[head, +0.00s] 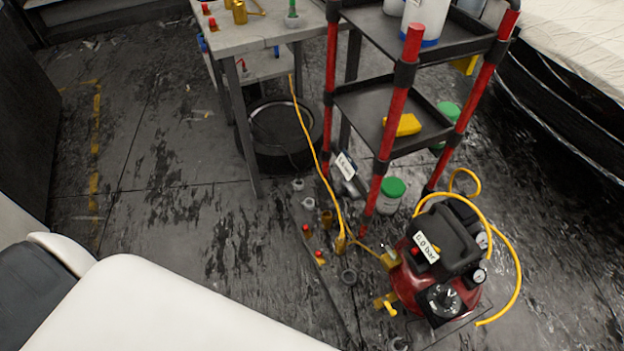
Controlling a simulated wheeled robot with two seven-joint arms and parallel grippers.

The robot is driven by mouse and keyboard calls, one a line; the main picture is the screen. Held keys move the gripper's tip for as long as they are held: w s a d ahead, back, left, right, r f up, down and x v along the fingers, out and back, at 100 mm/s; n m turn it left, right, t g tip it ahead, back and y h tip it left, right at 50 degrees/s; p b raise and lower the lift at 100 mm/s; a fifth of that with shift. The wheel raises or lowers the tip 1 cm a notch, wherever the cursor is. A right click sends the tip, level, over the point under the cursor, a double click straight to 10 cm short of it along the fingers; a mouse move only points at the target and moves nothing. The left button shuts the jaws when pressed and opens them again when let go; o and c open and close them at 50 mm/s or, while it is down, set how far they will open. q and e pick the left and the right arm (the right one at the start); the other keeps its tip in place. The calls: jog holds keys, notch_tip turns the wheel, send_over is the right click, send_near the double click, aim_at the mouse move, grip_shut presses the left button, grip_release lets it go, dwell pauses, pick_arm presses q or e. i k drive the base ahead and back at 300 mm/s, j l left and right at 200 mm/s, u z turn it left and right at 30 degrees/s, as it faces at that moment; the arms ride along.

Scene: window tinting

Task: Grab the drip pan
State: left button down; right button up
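A black round pan (262,158), which looks like the drip pan, stands on the floor under the workbench (262,36). Its rim and dark inside show, and the bench leg stands in front of its left part. A yellow hose (306,128) runs down from the bench past its right side. Neither of my grippers is in view. White parts of my own body fill the lower left, well apart from the pan.
A red-posted shelf cart (384,140) stands right of the pan. A red compressor (436,262) with yellow hose is at lower right. Small fittings (326,220) lie on a floor strip before the cart. A covered car (580,50) is at upper right. The left floor is open.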

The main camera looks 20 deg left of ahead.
aim_at(350, 187)
jog(key=u, duration=0.4)
jog(key=z, duration=0.25)
jog(key=i+j+z, duration=0.2)
jog(key=z, duration=0.3)
jog(key=i+j+z, duration=0.1)
jog(key=j+z, duration=0.4)
